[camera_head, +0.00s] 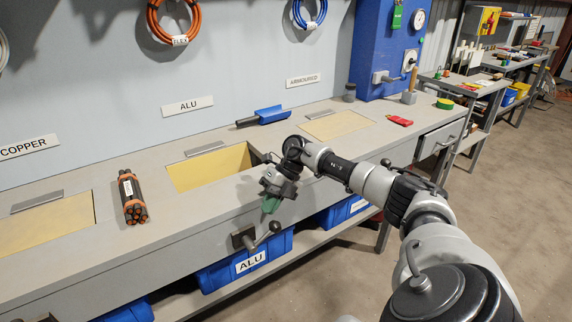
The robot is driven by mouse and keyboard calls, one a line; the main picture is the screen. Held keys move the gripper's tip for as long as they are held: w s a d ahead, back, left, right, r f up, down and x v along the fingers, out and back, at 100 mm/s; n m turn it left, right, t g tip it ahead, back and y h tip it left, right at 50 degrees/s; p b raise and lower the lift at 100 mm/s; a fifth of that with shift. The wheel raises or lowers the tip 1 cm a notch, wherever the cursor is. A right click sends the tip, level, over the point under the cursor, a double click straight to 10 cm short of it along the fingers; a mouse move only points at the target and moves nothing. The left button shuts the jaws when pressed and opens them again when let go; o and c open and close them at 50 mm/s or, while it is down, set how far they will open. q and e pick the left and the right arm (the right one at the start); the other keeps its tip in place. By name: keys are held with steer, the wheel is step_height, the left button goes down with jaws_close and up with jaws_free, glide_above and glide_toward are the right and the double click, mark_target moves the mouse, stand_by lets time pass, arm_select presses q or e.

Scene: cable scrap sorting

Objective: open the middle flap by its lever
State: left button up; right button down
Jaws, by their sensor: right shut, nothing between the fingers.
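The middle flap (208,168), pale yellow, lies in the bench top below the ALU sign. It looks tilted down into its opening, with a dark gap along its right edge. Its lever (262,237) is on the bench front below it, a grey bracket with a bar pointing right and up to a round knob. My right gripper (270,206) points down just above the knob, shut and empty; I cannot tell whether it touches the lever. My left gripper is out of view.
A bundle of black cables with orange ends (132,198) lies left of the middle flap. Other yellow flaps lie flush at left (45,225) and right (336,125). A blue scoop (268,115) lies behind. A blue ALU bin (215,277) stands below the lever.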

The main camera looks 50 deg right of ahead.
steer(key=shift+w+r, duration=0.1)
steer(key=shift+r, duration=0.35)
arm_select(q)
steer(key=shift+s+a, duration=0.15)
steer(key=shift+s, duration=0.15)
arm_select(e)
steer(key=v, duration=0.9)
steer(key=shift+d, duration=0.6)
steer(key=shift+f, duration=0.1)
